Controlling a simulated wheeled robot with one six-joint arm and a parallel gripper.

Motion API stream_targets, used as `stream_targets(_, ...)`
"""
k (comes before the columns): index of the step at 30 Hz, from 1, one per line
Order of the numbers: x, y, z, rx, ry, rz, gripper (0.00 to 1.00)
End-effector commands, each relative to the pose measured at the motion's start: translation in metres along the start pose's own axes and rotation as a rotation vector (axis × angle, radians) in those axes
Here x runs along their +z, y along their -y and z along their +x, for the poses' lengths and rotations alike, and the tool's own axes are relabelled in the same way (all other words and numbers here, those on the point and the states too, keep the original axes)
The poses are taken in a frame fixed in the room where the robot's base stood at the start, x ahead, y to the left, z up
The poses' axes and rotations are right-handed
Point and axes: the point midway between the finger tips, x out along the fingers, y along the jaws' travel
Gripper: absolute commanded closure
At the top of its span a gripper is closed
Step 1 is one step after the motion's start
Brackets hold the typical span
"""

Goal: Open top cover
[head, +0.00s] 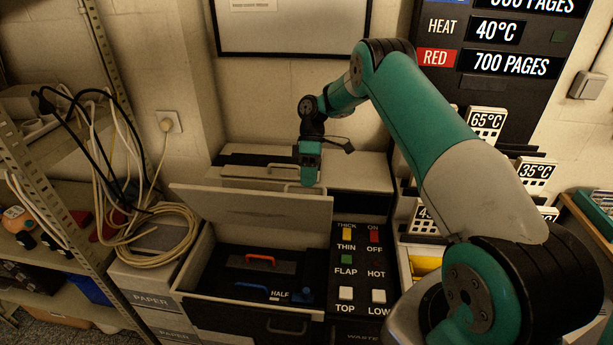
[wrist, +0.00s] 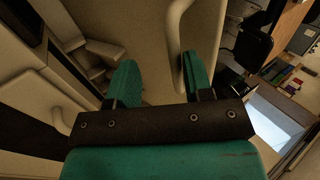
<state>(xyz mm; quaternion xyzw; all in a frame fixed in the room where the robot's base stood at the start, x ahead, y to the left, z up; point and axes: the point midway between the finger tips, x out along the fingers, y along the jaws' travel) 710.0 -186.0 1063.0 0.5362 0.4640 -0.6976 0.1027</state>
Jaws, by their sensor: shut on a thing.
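The top cover (head: 255,207) of the machine is a beige panel, tilted up and open in the head view. Below it the dark interior (head: 225,262) shows, with an orange handle (head: 260,257) and a blue handle (head: 252,286). My gripper (head: 309,183) is at the cover's raised top edge. In the wrist view my gripper (wrist: 160,85) has its teal fingers on either side of a beige bar handle (wrist: 174,45), and it is shut on that handle. The handle's grip is mostly hidden in the head view.
A control panel (head: 361,265) with coloured switches sits right of the opening. A dark board with signs (head: 480,60) hangs behind my arm. Paper boxes (head: 150,300) are stacked beside the machine.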

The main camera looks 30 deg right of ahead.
Motion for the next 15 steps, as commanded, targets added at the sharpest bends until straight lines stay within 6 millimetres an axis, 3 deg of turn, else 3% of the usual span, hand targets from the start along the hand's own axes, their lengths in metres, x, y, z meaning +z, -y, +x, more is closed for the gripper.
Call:
stream_targets(1,0.0022,-0.0037,0.0095,-0.011,0.000,0.008,0.62)
stream_targets(15,-0.0023,0.0005,0.0055,-0.008,0.005,-0.001,0.62)
